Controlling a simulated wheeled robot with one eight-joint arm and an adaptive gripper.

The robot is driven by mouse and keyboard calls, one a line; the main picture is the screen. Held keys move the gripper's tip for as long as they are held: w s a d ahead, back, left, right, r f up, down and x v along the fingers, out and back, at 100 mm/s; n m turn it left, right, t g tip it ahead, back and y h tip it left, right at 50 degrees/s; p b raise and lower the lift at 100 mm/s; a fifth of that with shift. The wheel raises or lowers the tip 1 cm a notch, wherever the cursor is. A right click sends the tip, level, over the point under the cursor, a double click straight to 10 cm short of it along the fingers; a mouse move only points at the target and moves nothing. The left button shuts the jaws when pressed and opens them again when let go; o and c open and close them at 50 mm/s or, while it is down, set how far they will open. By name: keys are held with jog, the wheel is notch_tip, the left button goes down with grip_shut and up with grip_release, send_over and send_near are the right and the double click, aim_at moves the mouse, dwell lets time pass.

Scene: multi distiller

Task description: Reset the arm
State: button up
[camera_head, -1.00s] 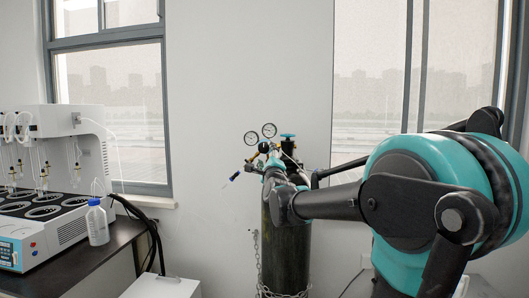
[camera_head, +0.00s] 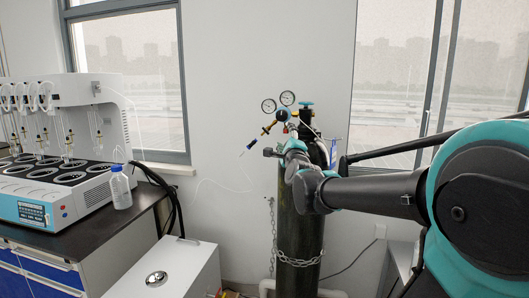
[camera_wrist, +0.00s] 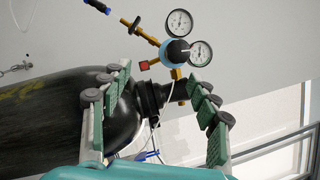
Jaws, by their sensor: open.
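My gripper is open, with its two padded fingers apart in the wrist view (camera_wrist: 161,85). Nothing is held between them. The dark gas cylinder (camera_wrist: 50,110) lies across the left of that view, with its neck and regulator beyond the fingers. In the head view my gripper (camera_head: 282,151) is small and sits in front of the upper part of the cylinder (camera_head: 300,235). My arm reaches in from the right edge and hides part of the cylinder's shoulder. I cannot tell whether the fingers touch the cylinder.
Two gauges (camera_head: 287,98) stand above the cylinder, and a chain (camera_head: 298,261) wraps it. A white distiller (camera_head: 75,150) and a bottle (camera_head: 120,188) stand on the left bench (camera_head: 90,238). A white box (camera_head: 175,268) is on the floor. Windows are behind.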

jog(key=s+f+n+g+y, duration=0.1)
jog(key=s+f+n+g, duration=0.4)
jog(key=f, duration=0.7)
jog(key=s+f+n+g, duration=0.3)
jog(key=s+f+n, duration=0.3)
jog(key=f, duration=0.7)
jog(key=s+d+f+n+g+h, duration=0.1)
jog(key=s+f+n+g, duration=0.3)
jog(key=s+f, duration=0.4)
jog(key=s+d+f+n+g, duration=0.3)
jog(key=s+f+n+g, duration=0.1)
jog(key=s+f+n, duration=0.3)
jog(key=s+f, duration=0.2)
jog(key=s, duration=0.1)
jog(key=shift+s+d+f+h, duration=0.15)
jog(key=shift+s+d+h, duration=0.15)
jog(key=shift+h, duration=0.1)
